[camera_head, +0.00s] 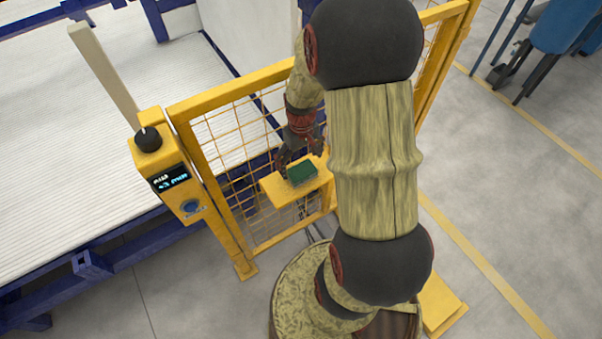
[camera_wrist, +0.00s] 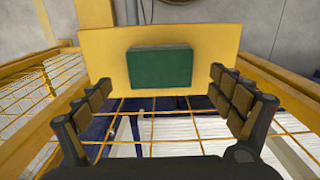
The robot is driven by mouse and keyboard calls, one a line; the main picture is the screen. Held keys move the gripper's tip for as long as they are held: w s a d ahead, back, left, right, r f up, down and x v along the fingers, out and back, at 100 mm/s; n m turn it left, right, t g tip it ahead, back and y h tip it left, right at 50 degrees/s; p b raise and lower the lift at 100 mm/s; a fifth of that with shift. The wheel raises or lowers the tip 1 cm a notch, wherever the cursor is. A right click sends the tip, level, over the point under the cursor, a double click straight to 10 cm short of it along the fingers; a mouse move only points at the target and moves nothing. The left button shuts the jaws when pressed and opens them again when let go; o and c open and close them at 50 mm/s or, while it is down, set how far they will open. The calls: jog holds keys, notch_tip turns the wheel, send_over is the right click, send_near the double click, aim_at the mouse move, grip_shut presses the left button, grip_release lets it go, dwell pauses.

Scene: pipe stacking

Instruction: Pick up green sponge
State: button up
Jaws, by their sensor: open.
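The green sponge (camera_head: 302,173) is a small dark green block lying on a yellow shelf (camera_head: 272,190) fixed at the wire fence. In the wrist view the sponge (camera_wrist: 160,67) lies flat near the middle of the yellow shelf (camera_wrist: 215,45). My gripper (camera_head: 298,158) is just above and behind the sponge in the head view. In the wrist view its two padded fingers (camera_wrist: 160,98) are spread wide, one on each side of the sponge, with nothing between them in contact. Whether the fingertips are level with the sponge I cannot tell.
A yellow-framed wire mesh fence (camera_head: 228,150) stands behind the shelf. A yellow control post (camera_head: 183,190) with a lit display and a blue button stands to the left. A large white slatted bed (camera_head: 60,150) on blue beams lies beyond. Open grey floor is at the right.

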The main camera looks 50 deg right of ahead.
aim_at(302, 170)
notch_tip(302, 170, down, 5)
jog(key=shift+s+r+b, duration=0.15)
jog(key=shift+r+b, duration=0.05)
jog(key=shift+b, duration=0.45)
jog(key=shift+c, duration=0.9)
jog(key=c, duration=1)
jog(key=shift+o, duration=0.2)
jog(key=shift+r, duration=0.15)
